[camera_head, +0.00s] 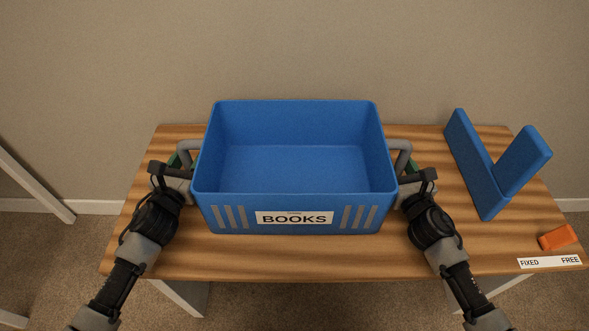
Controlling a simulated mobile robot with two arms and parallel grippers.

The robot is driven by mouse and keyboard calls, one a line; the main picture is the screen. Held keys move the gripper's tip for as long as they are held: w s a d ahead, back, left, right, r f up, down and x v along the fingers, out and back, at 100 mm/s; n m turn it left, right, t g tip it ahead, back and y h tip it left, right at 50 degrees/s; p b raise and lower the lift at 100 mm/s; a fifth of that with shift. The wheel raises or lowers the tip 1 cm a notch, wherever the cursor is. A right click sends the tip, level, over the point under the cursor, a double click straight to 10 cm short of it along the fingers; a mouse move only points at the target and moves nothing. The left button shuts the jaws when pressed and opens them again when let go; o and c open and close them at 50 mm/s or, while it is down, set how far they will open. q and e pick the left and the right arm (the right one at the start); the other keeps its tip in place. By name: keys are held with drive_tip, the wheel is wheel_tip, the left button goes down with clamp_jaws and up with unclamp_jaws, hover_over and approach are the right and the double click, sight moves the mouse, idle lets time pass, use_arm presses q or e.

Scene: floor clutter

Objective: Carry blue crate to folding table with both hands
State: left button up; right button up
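The blue crate (295,212) is upright over the wooden table (145,250), with a "BOOKS" label on its front and nothing visible inside. I cannot tell whether its base touches the tabletop. A grey handle stands out on each side. My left gripper (180,168) is at the left handle (186,147), and my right gripper (409,171) is at the right handle (401,147).
A blue V-shaped object (478,175) stands on the table right of the crate. An orange block (557,237) and a "FIXED / FREE" label (549,262) are near the front right. A plain wall (300,50) is behind. White legs (35,185) show at the far left.

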use_arm(q)
clamp_jaws()
use_arm(e)
clamp_jaws()
use_arm(q)
drive_tip(key=shift+r, duration=0.15)
use_arm(e)
drive_tip(key=shift+r, duration=0.15)
